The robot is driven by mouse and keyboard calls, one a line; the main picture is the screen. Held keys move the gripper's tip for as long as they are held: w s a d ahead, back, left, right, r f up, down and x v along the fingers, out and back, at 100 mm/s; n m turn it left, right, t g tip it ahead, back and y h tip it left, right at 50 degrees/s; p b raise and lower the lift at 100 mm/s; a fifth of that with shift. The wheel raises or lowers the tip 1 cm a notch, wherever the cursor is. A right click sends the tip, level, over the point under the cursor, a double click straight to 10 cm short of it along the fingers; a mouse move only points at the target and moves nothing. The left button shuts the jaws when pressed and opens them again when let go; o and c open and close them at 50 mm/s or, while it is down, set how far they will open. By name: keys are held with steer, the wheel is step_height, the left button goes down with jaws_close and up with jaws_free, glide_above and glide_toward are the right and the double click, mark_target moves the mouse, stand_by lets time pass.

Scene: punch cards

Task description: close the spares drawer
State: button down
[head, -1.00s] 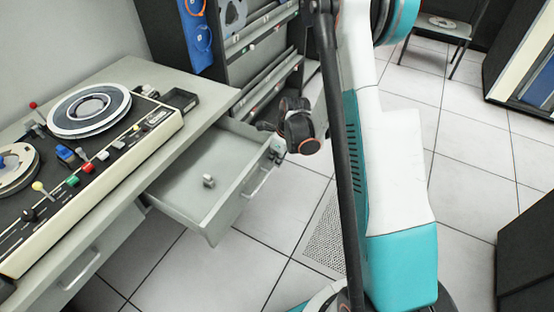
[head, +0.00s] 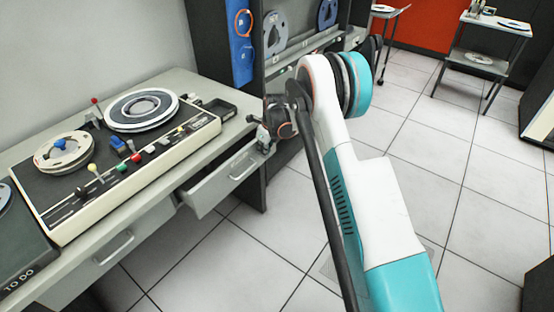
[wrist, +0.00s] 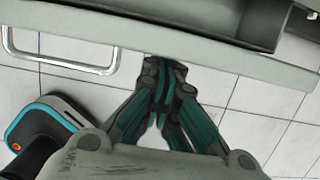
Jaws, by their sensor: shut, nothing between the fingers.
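The drawer (head: 218,187) under the right end of the desk stands partly open, its front jutting out a little from below the desktop. I take it as the spares drawer, but I can read no label on it. Its metal handle (head: 243,169) also shows at the upper left of the wrist view (wrist: 62,66). My gripper (head: 264,140) is at the right end of the drawer front, to the right of the handle. In the wrist view my gripper (wrist: 165,66) is shut and empty, fingertips at the pale front edge; whether they touch is unclear. The drawer's inside is mostly hidden.
Another drawer (head: 112,250) further left in the desk looks shut. On the desktop are a tape-reel console (head: 140,165) and a dark tray (head: 216,107) near the corner. A dark rack with reels (head: 276,35) stands behind. The tiled floor (head: 270,235) before the desk is clear.

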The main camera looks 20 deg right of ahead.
mark_target(254, 146)
steer(key=shift+w+a, duration=0.75)
steer(key=shift+w, duration=0.25)
steer(key=shift+w+a, duration=0.75)
steer(key=shift+w, duration=0.25)
